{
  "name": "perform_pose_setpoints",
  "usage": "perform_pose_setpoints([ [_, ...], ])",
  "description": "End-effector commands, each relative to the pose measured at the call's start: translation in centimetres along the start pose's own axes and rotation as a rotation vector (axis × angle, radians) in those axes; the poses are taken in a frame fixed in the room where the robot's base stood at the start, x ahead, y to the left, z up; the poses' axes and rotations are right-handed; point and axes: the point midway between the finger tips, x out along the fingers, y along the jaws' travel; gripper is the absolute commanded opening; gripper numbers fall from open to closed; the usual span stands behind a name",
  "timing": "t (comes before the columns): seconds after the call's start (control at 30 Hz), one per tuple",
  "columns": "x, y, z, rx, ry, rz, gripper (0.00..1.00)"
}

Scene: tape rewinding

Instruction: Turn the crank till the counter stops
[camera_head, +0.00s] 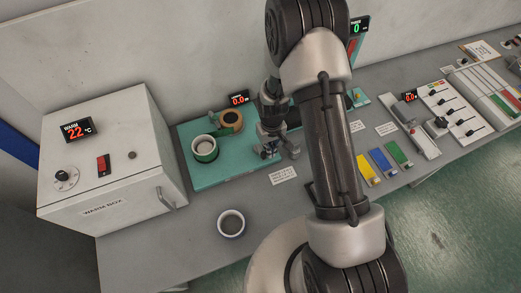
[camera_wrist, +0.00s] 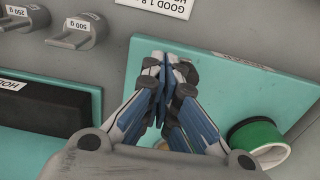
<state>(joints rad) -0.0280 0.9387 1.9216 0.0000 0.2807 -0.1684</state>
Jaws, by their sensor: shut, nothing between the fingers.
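The teal rewinder board (camera_head: 225,175) stands on the bench in the head view and carries a green-rimmed roll (camera_head: 204,150) and a brown roll (camera_head: 231,119). A small counter (camera_head: 238,99) with red digits, seemingly 0.0, is behind them. My gripper (camera_head: 268,151) is over the board's right part, right of both rolls. In the wrist view its fingers (camera_wrist: 164,85) are shut together and empty above the teal board. The green roll (camera_wrist: 255,137) shows at lower right, apart from the fingers. I cannot make out the crank clearly; my gripper may hide it.
A white warm box (camera_head: 110,150) reading 22 stands left of the board. A small cup (camera_head: 231,223) is in front. Yellow, blue and green blocks (camera_head: 382,162) and a slider panel (camera_head: 455,112) lie right. Weights (camera_wrist: 77,32) and a dark block (camera_wrist: 40,108) show in the wrist view.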

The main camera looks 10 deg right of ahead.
Motion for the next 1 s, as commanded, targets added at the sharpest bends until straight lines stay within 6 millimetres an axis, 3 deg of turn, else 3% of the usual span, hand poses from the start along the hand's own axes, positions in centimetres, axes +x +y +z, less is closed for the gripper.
perform_pose_setpoints([
  [1.0, 0.0, -2.0, 0.8, 0.000, -0.001, 0.000, 0.00],
])
